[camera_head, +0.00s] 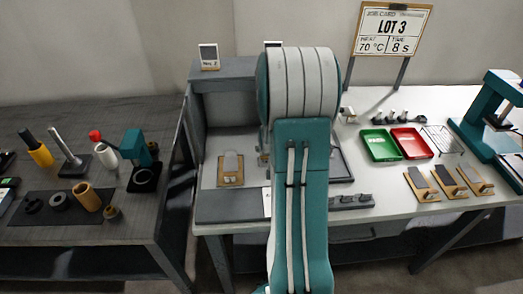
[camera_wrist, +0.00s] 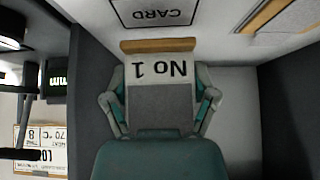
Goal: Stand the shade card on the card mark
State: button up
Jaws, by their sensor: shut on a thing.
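The shade card (camera_wrist: 158,73) shows in the wrist view, white at one end with "No 1" upside down, a grey panel and a wooden strip along its far edge. My gripper (camera_wrist: 160,103) is shut on this card, with a finger at each side. The card mark (camera_wrist: 155,12), a white patch outlined in black and lettered "CARD", lies just beyond the wooden strip. I cannot tell whether the card touches the surface. In the head view my arm hides the gripper and the held card.
Grey walls flank the card in the wrist view, left (camera_wrist: 88,105) and right (camera_wrist: 287,105). In the head view, a "No 2" card (camera_head: 209,57) stands on the grey cabinet (camera_head: 226,74). Green (camera_head: 364,139) and red (camera_head: 428,151) trays lie on the right.

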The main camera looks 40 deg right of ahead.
notch_tip(320, 180, down, 3)
jog(key=shift+w+d+r, duration=0.1)
jog(key=shift+w+d, duration=0.05)
jog(key=shift+d+f, duration=0.15)
jog(key=shift+f, duration=0.15)
jog(key=o, duration=1)
